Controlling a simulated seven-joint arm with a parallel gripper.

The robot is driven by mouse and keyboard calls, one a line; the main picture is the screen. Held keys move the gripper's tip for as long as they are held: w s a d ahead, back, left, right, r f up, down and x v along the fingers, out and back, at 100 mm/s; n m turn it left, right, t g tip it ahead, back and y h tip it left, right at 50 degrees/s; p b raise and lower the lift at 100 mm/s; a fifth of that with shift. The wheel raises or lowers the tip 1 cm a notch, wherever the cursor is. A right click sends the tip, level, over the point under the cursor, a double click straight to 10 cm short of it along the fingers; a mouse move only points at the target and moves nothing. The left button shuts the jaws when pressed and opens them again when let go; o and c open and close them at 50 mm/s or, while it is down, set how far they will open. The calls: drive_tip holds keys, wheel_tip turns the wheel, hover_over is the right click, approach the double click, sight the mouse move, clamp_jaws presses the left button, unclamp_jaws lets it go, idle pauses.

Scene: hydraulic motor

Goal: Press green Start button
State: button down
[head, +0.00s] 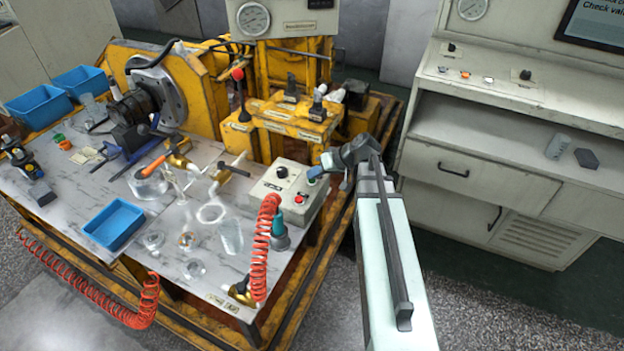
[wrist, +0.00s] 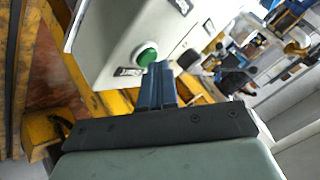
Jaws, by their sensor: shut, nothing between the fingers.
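The green Start button (wrist: 147,54) shows in the wrist view on the face of a light grey control box (wrist: 112,38), just beyond my gripper's fingertips. My gripper (wrist: 158,68) is shut and empty, its two dark blue fingers together and pointing at the button's lower right edge. I cannot tell whether the tips touch the button. In the head view the control box (head: 268,194) stands at the right edge of the workbench, with a black knob and a red button on top. My gripper (head: 322,170) is at the box's far right corner.
A red coiled hose (head: 264,245) hangs in front of the control box. Yellow machinery with levers (head: 290,115) stands behind it. A blue tray (head: 114,224) and several clear parts lie on the bench. A light cabinet (head: 500,150) stands at right.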

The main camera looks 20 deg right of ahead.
sight(315, 180)
drive_tip(key=shift+r, duration=0.75)
drive_tip(key=shift+r, duration=0.1)
drive_tip(key=shift+r, duration=2.4)
